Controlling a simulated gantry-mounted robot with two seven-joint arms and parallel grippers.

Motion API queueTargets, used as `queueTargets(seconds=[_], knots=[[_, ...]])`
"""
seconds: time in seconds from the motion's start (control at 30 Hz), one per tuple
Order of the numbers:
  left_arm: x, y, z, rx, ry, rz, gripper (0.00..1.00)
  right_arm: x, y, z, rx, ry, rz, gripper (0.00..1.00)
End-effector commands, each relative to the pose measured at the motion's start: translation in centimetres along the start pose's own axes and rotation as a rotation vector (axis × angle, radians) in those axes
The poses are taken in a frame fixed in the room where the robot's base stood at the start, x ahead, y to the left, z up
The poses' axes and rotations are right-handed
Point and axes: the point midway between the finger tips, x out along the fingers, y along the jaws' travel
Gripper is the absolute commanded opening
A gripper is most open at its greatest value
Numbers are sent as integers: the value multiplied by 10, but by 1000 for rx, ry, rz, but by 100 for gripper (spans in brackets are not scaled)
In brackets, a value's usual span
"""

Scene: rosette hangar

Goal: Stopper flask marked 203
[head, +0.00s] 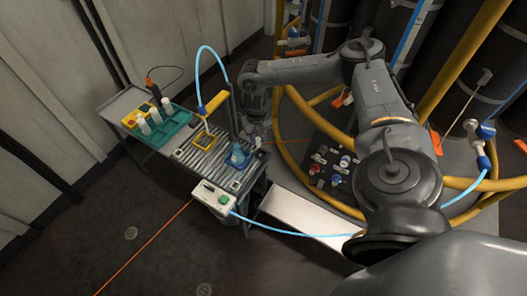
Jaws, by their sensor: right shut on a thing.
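A flask with blue contents (238,157) stands on the right part of the slatted cart top. Any number on it is too small to read. My right gripper (256,139) is at the cart's right edge, just right of and slightly behind the flask. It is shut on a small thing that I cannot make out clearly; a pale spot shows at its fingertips. I cannot tell a stopper there for certain. My left gripper is not in view.
A teal and yellow tray (158,122) with white bottles sits at the cart's left. A yellow frame (204,141) and a yellow-handled stand (214,100) are mid-cart. A white control box (214,198) hangs in front. A dark panel with valves (331,165) lies right, amid yellow rails.

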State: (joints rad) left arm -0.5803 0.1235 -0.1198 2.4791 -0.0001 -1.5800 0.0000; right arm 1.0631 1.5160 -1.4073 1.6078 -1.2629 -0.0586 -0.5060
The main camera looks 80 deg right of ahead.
Motion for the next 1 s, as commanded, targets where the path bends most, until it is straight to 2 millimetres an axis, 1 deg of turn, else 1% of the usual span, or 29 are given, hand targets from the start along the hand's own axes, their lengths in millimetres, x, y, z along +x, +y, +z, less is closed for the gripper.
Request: queueTargets(seconds=[0.03,0.1,0.23,0.3,0.37,0.4,0.5,0.67,1.0], knots=[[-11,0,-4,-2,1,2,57,-10,7,12,57,3,3,12],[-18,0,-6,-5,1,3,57,-16,15,26,128,7,4,12],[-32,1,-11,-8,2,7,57,-28,35,44,213,11,5,12],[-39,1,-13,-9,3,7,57,-33,48,49,231,11,6,12],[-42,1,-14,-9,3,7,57,-36,58,49,233,11,5,12],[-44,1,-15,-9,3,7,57,-37,64,48,228,12,5,12],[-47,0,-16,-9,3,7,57,-38,76,44,210,10,4,12],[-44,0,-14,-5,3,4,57,-36,78,43,206,8,5,12],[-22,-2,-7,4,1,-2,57,-16,79,43,205,8,6,12]])
